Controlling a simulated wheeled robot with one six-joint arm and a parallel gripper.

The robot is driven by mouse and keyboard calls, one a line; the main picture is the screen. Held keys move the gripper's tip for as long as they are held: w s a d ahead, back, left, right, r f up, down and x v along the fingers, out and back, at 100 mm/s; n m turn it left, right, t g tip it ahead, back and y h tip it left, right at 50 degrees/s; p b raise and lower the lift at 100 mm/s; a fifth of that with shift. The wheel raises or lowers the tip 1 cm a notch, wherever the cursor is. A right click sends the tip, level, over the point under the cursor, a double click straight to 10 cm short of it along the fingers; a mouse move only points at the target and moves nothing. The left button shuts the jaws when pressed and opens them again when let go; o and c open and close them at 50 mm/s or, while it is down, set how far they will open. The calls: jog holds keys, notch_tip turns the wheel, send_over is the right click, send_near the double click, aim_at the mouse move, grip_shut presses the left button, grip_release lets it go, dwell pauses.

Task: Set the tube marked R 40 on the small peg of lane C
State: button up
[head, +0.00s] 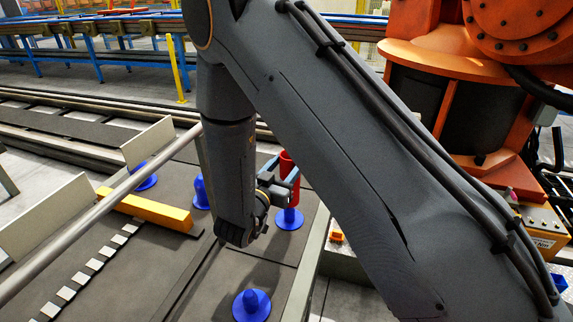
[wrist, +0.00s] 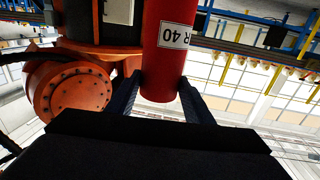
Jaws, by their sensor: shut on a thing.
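The red tube (head: 289,160) is upright between the jaws of my gripper (head: 281,172). In the head view the tube's lower end meets a blue peg (head: 289,219) with a round base. I cannot tell whether it is around the peg or just above or behind it. Another blue peg (head: 252,304) stands nearer, empty. No lane letter is readable.
More blue pegs stand to the left, one (head: 201,193) beside my arm and one (head: 145,177) by an upright pale panel (head: 148,143). A large orange robot (head: 450,60) stands at right.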

notch_tip(320, 180, down, 8)
jog(key=b, duration=0.4)
jog(key=shift+r, duration=0.2)
dwell(0.4)
jog(key=shift+f, duration=0.35)
dwell(0.4)
jog(key=o, duration=1.4)
jog(key=v, duration=0.8)
jog(key=shift+b, duration=0.4)
jog(key=shift+r, duration=0.1)
jog(key=r+p, duration=0.3)
jog(key=s+r+p, duration=0.1)
jog(key=r+p, duration=0.2)
jog(key=s+r+p, duration=0.1)
jog(key=r+p, duration=0.2)
jog(key=shift+s+r, duration=0.1)
jog(key=shift+s, duration=0.15)
